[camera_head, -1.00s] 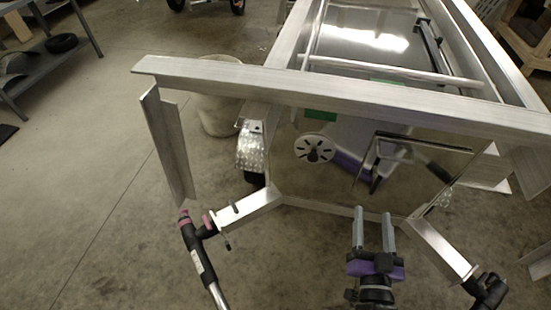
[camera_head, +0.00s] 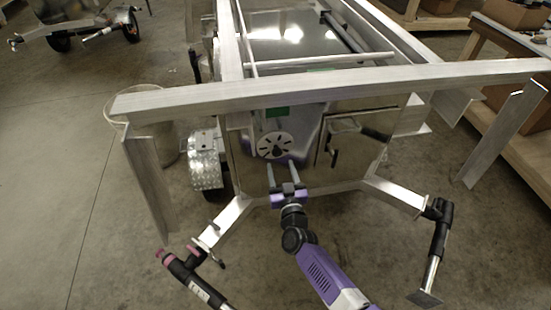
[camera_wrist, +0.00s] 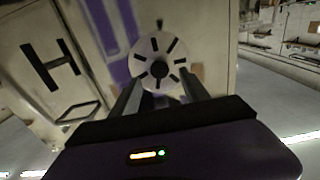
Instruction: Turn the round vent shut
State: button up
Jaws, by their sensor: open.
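The round vent (camera_head: 273,146) is a white disc with dark radial slots and a dark centre. It sits on the shiny front panel of the aluminium trailer (camera_head: 245,165), below the crossbeam. It also shows in the wrist view (camera_wrist: 160,60), just beyond the fingertips. My gripper (camera_head: 282,164) is open and empty, with its two fingers pointing at the lower part of the vent. In the wrist view the two fingers (camera_wrist: 160,85) reach up on either side of the vent's lower half. I cannot tell whether they touch it.
The long crossbeam (camera_head: 330,88) runs above the vent. A framed hatch (camera_head: 355,135) is right of the vent. The angled drawbar pieces (camera_head: 232,212) and black-jointed jack legs (camera_head: 437,235) flank my arm. A wooden bench (camera_head: 500,110) stands at right.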

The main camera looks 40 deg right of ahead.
aim_at(278, 154)
jog(key=shift+x, duration=2.5)
jog(key=shift+s, duration=0.1)
grip_shut()
